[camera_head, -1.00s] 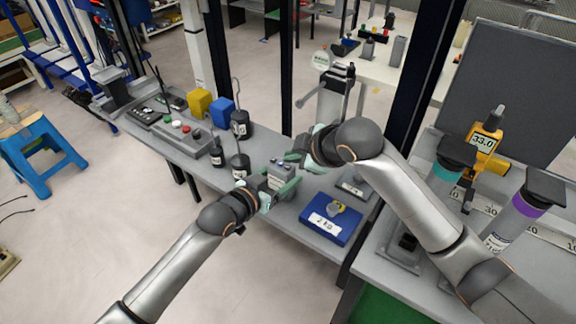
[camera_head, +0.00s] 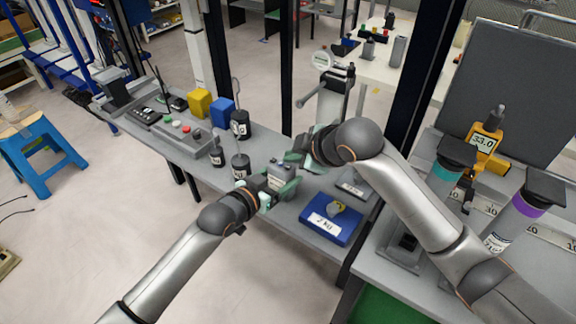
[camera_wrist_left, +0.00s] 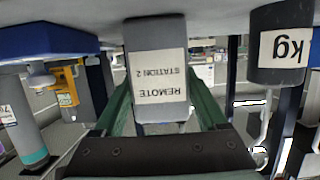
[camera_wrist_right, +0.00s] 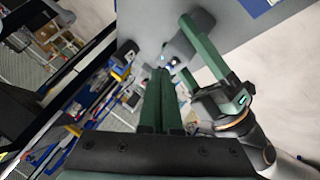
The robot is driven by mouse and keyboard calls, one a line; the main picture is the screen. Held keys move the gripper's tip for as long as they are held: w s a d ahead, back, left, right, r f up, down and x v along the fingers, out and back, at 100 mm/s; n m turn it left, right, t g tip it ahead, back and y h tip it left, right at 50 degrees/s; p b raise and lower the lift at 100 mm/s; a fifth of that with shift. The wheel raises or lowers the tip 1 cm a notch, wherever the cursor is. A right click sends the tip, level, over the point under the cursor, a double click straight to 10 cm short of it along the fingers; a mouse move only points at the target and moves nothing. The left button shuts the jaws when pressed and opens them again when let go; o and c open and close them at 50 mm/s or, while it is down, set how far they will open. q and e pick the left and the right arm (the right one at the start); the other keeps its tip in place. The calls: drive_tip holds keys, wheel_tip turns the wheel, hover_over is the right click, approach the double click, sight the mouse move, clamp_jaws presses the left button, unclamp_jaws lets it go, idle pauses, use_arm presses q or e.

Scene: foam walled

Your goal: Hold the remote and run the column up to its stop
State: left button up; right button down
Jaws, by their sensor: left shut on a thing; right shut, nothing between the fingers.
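My left gripper (camera_head: 281,188) is shut on the remote (camera_head: 283,172), a small grey box held above the bench. In the left wrist view the remote (camera_wrist_left: 158,80) lies between the green fingers, its label "REMOTE STATION 2" upside down. My right gripper (camera_head: 291,160) is shut and empty, close above the remote. In the right wrist view its closed fingers (camera_wrist_right: 163,95) point toward the remote's buttoned end (camera_wrist_right: 178,50); whether they touch is unclear. A grey column with a side handle (camera_head: 335,95) stands behind the bench; I cannot tell if it is the task's column.
Teal- and purple-banded cylinders (camera_head: 515,215) and a yellow gauge (camera_head: 485,145) stand at the right.

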drive_tip(key=shift+f, duration=0.1)
drive_tip(key=shift+f, duration=0.35)
drive_tip(key=shift+f, duration=0.3)
idle(0.5)
drive_tip(key=shift+r, duration=0.15)
idle(5.0)
drive_tip(key=shift+r, duration=0.6)
drive_tip(key=shift+r, duration=2.5)
